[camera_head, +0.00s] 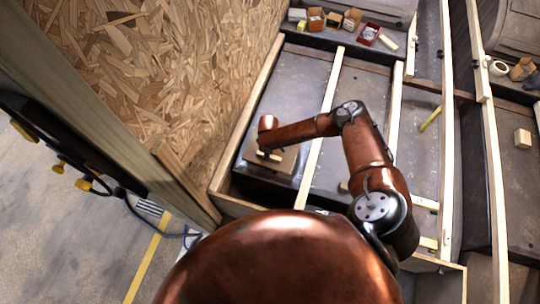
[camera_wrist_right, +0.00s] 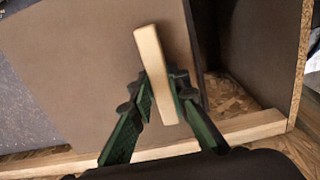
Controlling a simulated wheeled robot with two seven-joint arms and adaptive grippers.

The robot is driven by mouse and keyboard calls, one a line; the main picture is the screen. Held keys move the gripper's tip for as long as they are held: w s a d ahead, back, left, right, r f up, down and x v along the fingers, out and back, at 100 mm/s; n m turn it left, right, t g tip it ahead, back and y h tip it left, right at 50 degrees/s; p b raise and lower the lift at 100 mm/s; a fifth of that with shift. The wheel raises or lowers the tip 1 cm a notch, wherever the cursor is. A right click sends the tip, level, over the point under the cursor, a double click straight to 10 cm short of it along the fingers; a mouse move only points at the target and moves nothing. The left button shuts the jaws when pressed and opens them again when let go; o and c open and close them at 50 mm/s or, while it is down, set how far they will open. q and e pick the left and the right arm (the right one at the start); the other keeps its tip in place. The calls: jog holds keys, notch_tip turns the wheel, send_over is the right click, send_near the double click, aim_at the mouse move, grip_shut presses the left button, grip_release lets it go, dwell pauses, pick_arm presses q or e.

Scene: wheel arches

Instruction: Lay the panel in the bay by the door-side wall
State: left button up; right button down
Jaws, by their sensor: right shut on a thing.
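The panel (camera_head: 286,163) is a flat brown board at the near end of the bay beside the chipboard wall (camera_head: 150,75). In the right wrist view the panel (camera_wrist_right: 85,65) fills much of the picture and carries a pale wooden grip bar (camera_wrist_right: 152,60). My right gripper (camera_head: 268,153) is above the panel; in the wrist view its green-padded fingers (camera_wrist_right: 162,98) are shut on that bar. The panel's near edge is over a dark block; I cannot tell whether it rests on it. My left gripper is not in view.
A pale batten (camera_head: 322,125) runs along the bay's right side, with more battens further right. The bay floor (camera_head: 295,85) beyond the panel is clear. Small boxes (camera_head: 316,19) and a red tray (camera_head: 369,34) stand at the back. A wooden block (camera_head: 522,138) lies far right.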

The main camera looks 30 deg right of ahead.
jog(key=shift+d+f, duration=0.3)
jog(key=shift+f, duration=0.15)
jog(key=shift+f+b, duration=0.35)
notch_tip(320, 180, down, 6)
jog(key=b, duration=0.4)
jog(key=shift+f+b, duration=0.25)
jog(key=shift+b, duration=0.1)
jog(key=shift+f+b, duration=0.7)
jog(key=shift+f, duration=0.4)
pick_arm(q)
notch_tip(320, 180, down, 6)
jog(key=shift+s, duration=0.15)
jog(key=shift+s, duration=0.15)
